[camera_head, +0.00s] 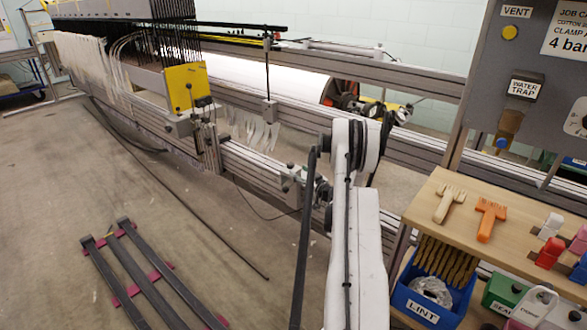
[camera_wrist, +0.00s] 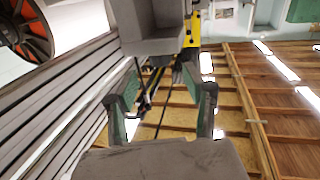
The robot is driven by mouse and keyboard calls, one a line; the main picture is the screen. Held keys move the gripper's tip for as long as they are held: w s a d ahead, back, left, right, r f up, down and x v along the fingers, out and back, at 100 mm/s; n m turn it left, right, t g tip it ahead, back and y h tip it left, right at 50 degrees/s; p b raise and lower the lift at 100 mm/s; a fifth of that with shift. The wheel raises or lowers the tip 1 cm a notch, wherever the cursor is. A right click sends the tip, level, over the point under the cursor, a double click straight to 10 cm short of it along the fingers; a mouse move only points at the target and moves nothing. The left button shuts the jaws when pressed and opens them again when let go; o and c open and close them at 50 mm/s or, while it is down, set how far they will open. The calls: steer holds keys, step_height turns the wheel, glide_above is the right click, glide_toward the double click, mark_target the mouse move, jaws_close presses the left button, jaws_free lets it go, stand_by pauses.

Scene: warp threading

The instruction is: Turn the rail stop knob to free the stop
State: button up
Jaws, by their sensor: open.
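A grey metal block (camera_head: 291,184) with small dark fittings sits on the lower front rail in the head view, left of my arm. It may be the rail stop, but I cannot make out its knob clearly. In the wrist view my gripper (camera_wrist: 160,82) is open, its two green-padded fingers spread with nothing held between them. A large grey block (camera_wrist: 148,28) is close beyond the fingertips and hides part of what lies behind. A dark thin part shows between the fingers; I cannot tell whether it is a knob. In the head view my arm largely hides the gripper.
Long metal rails (camera_head: 245,165) run along the loom, with a yellow plate (camera_head: 187,88) on the frame at left. A wooden bench (camera_head: 460,225) with combs and a blue lint bin (camera_head: 430,295) stands at right. Dark bars (camera_head: 145,275) lie on the otherwise open floor at left.

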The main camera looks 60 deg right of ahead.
steer(key=v, duration=0.5)
stand_by(0.5)
